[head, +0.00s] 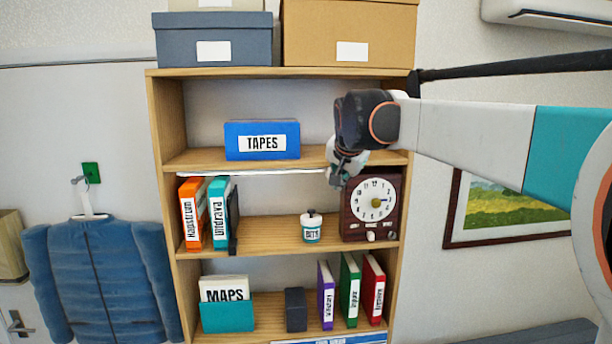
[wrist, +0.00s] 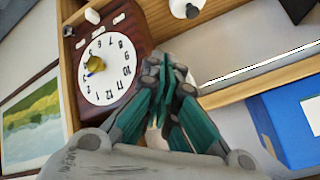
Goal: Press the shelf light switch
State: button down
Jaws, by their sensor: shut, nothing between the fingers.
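A thin white light strip (head: 265,172) runs under the front edge of the shelf that carries the blue TAPES box; it also shows in the wrist view (wrist: 262,66). I cannot make out a separate switch; the strip's right end is near my gripper and may be hidden by it. My gripper (head: 336,182) is at that shelf's right part, just below its edge and in front of the clock's upper left. In the wrist view my gripper (wrist: 166,66) has its teal fingers together and empty, beside the clock dial. Contact with the shelf cannot be told.
A dark wooden clock (head: 348,222) stands at the middle shelf's right end, close to my gripper. A small white jar (head: 312,231) is left of it. The blue TAPES box (head: 235,150) sits above. Binders (head: 192,232) stand at the left.

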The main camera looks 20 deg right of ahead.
jog(key=s, duration=0.2)
jog(key=s+a, duration=0.1)
jog(key=s, duration=0.2)
jog(key=shift+s+a, duration=0.25)
jog(key=shift+s, duration=0.05)
jog(key=c, duration=2.3)
grip_release()
